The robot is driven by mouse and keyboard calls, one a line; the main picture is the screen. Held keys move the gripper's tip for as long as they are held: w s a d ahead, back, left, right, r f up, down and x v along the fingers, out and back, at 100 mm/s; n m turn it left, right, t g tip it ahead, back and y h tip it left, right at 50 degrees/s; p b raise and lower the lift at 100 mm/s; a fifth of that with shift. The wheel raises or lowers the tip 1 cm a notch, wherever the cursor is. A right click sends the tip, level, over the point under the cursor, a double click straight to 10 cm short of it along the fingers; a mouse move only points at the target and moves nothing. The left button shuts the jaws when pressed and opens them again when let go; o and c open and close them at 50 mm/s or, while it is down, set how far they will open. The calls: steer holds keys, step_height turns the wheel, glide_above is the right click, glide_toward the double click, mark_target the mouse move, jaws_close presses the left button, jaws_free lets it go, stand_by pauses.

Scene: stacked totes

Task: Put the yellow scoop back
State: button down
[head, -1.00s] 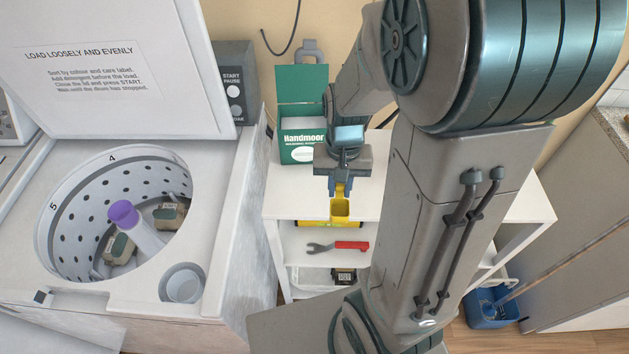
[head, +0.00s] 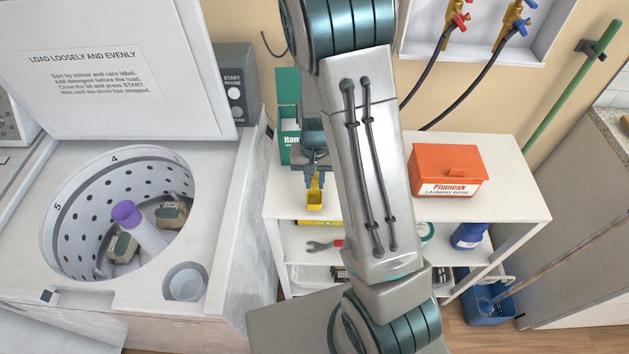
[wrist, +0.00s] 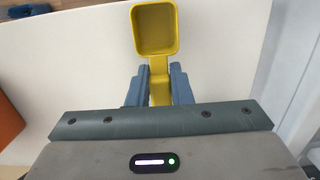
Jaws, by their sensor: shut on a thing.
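The yellow scoop (head: 315,196) hangs from my gripper (head: 314,178) above the front left edge of the white shelf unit's top. In the wrist view my gripper (wrist: 160,88) is shut on the scoop's handle, and the scoop's (wrist: 155,30) square empty bowl points away from the palm. The green Handmoor box (head: 290,148) stands behind the gripper on the shelf top, its lid raised. My arm hides much of the box and the middle of the shelf top.
An orange Plumesk box (head: 448,172) stands on the right of the white shelf top (head: 500,200). A wrench (head: 325,244) and a blue bottle (head: 468,236) are on the shelf below. The open washer (head: 110,220) stands at left, a blue bucket (head: 490,305) on the floor.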

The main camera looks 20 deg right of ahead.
steer(key=shift+f, duration=0.75)
steer(key=shift+f, duration=0.15)
steer(key=c, duration=1.3)
jaws_free()
